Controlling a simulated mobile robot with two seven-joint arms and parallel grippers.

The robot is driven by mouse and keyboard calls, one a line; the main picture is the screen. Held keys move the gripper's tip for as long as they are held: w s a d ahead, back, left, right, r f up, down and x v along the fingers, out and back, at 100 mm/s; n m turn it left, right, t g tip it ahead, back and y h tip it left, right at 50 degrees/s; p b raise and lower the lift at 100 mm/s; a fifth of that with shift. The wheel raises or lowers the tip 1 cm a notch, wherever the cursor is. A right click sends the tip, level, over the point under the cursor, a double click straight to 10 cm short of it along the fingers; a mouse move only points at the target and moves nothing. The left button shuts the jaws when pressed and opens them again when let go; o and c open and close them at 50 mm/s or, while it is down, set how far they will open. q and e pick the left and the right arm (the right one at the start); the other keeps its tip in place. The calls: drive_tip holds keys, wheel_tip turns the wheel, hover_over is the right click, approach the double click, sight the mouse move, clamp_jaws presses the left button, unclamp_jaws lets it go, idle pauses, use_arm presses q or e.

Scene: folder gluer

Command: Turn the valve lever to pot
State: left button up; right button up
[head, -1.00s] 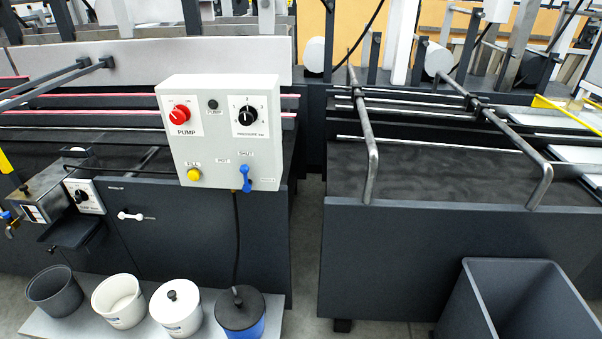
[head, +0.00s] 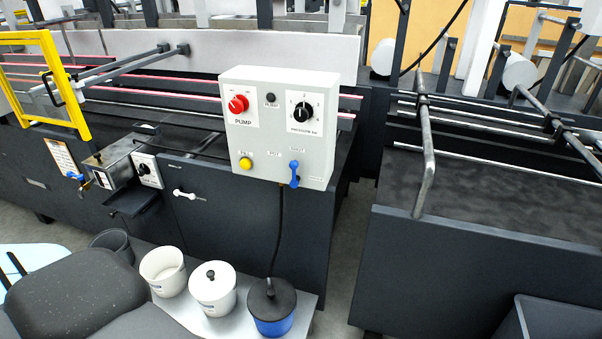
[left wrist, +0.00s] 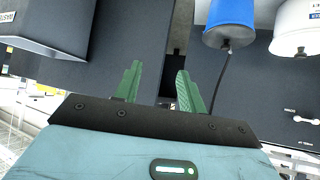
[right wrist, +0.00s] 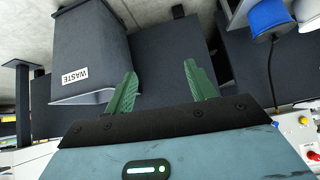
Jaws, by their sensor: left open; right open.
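The blue valve lever (head: 294,174) is on the lower right front of the light grey control box (head: 318,130). It stands roughly upright, below the SHUT label; the POT label is to its left. Which end is the pivot is too small to tell. My left gripper (left wrist: 156,72) is open and empty in the left wrist view, with dark machine panels and the blue pot beyond it. My right gripper (right wrist: 160,70) is open and empty in the right wrist view, near the waste bin. Neither gripper shows in the head view, and neither touches the lever.
The box also has a red pump knob (head: 238,104), a black pressure dial (head: 302,112) and a yellow fill button (head: 246,163). Below stand a blue pot with a dark lid (head: 272,310) and white pots (head: 212,290). A waste bin (right wrist: 90,50) is at the right.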

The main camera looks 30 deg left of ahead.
use_arm(q)
drive_tip(key=w+a+r+t, duration=0.1)
drive_tip(key=w+a+r, duration=0.1)
drive_tip(key=w, duration=0.4)
drive_tip(key=w+a+r+t, duration=0.1)
drive_tip(key=w+a+r, duration=0.15)
drive_tip(key=w, duration=0.25)
drive_tip(key=n+t+y+b, duration=0.2)
drive_tip(key=t, duration=0.4)
approach(293, 170)
drive_tip(key=w, duration=0.1)
drive_tip(key=shift+w+f, duration=0.15)
drive_tip(key=shift+w, duration=3.85)
use_arm(e)
drive_tip(key=shift+g, duration=0.4)
drive_tip(key=shift+s+a+f, duration=0.1)
drive_tip(key=shift+s+f, duration=0.55)
drive_tip(key=shift+f, duration=0.3)
drive_tip(key=shift+s+a+f, duration=0.1)
drive_tip(key=shift+s+f, duration=0.5)
drive_tip(key=shift+f, duration=0.3)
use_arm(q)
clamp_jaws()
use_arm(e)
drive_tip(key=shift+w+r, duration=0.15)
